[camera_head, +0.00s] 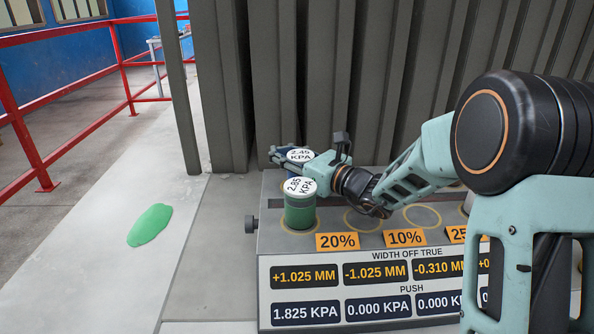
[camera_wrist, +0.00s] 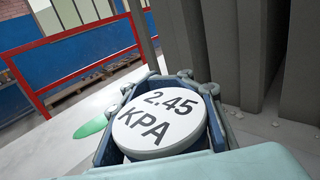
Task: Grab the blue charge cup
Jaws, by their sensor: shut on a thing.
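The blue charge cup (camera_head: 299,156) has a white lid marked 2.45 KPA and stands behind the green cup in the head view. Its lid fills the middle of the wrist view (camera_wrist: 158,125), between the two fingers. My gripper (camera_head: 290,158) reaches in from the right and is shut on the blue cup. Most of the cup's blue body is hidden by the green cup and my gripper. I cannot tell whether its base touches the bench top.
A green cup (camera_head: 300,205) marked 2.85 KPA stands upright just in front, close to my gripper. The bench panel (camera_head: 335,262) carries orange percent tags and readouts. Grey corrugated panels (camera_head: 300,80) rise behind. A green puddle (camera_head: 150,224) lies on the floor at left, near red railings (camera_head: 125,75).

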